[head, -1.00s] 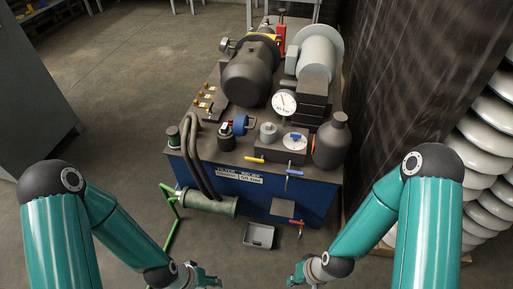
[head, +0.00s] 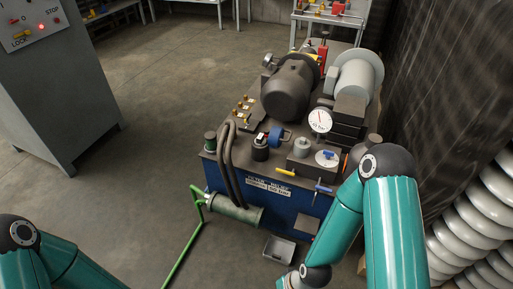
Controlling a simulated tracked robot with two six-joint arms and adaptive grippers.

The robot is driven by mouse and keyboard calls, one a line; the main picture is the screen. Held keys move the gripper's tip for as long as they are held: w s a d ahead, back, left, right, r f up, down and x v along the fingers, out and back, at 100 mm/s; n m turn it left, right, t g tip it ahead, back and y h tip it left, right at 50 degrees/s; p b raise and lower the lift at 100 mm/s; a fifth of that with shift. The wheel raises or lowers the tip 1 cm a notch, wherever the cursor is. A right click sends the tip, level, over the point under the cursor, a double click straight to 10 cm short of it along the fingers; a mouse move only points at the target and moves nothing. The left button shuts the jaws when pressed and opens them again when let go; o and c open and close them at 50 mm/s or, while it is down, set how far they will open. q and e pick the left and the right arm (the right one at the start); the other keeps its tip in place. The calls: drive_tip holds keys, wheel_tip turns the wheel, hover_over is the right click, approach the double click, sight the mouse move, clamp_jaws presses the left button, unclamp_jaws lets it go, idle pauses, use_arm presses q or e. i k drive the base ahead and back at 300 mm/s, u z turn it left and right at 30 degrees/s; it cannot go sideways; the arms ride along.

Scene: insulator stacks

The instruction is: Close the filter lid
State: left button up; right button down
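A blue hydraulic unit (head: 289,205) stands ahead with a dark top. On its top, near the front left, is a short dark cylinder (head: 261,151) with a small red and white part on it. A blue round piece (head: 277,134) sits on edge beside and behind it. It may be the open filter lid, but I cannot tell for sure. My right gripper (head: 287,282) is at the bottom edge, in front of the unit, cut off and too small to read. It is apart from the cylinder. My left gripper is out of view; only part of its arm shows at bottom left.
A green horizontal cylinder (head: 236,212) with hoses and a green pipe (head: 181,254) sit at the unit's front left. A grey tray (head: 279,250) is on the floor. A grey control cabinet (head: 55,95) stands at left, white insulator stacks (head: 481,225) at right. Floor between is open.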

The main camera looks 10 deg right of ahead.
sight(281, 138)
drive_tip(key=u, duration=0.65)
drive_tip(key=i, duration=0.55)
drive_tip(key=u, duration=0.85)
drive_tip(key=i, duration=0.3)
drive_tip(key=z, duration=1.65)
